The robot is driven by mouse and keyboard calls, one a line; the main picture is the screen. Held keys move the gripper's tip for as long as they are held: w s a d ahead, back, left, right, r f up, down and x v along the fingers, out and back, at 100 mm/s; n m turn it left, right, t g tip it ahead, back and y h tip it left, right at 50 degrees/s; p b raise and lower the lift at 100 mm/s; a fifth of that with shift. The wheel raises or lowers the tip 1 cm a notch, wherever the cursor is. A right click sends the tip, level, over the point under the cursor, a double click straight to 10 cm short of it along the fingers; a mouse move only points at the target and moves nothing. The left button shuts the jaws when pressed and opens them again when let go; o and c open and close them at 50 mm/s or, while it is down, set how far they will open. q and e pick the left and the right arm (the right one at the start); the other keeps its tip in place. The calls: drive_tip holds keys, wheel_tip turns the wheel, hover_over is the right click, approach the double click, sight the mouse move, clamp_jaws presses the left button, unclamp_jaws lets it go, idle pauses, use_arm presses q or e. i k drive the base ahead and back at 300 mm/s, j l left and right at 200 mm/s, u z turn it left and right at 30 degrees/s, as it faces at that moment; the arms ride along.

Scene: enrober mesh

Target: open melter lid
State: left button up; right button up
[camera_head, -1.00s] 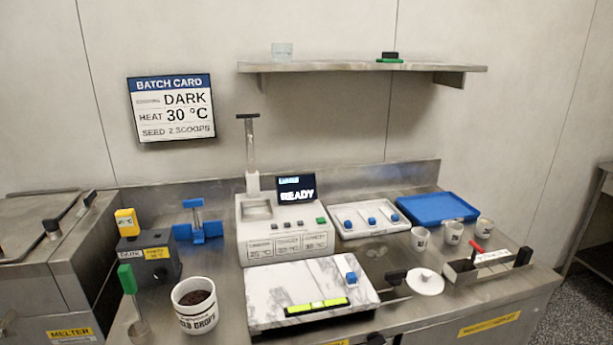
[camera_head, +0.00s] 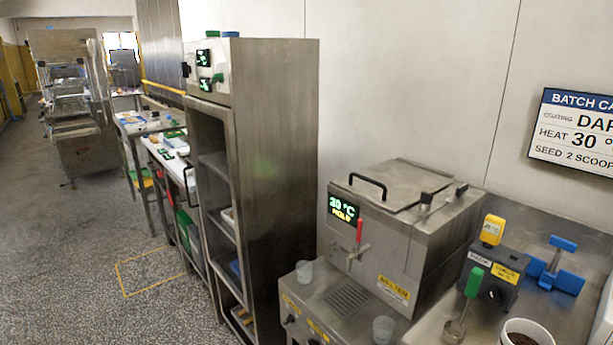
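The melter (camera_head: 385,255) is a steel box on a steel counter, right of centre in the head view. Its lid (camera_head: 392,187) lies flat and looks shut, with a black bar handle (camera_head: 368,184) at its left side. Small black knobs (camera_head: 427,198) stand at the right of the top. The front has a green display reading about 30 °C (camera_head: 343,208) and a tap with a red lever (camera_head: 359,232). Neither of my grippers is in view.
A tall steel cabinet (camera_head: 270,150) stands left of the melter. Small cups (camera_head: 304,272) sit on the counter by the drip grate. A green-handled scoop (camera_head: 473,283), a black box with a yellow top (camera_head: 492,232) and a blue holder (camera_head: 555,270) stand to the right. Open floor (camera_head: 90,260) lies left.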

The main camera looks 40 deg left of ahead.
sight(393, 186)
drive_tip(key=u, duration=0.9)
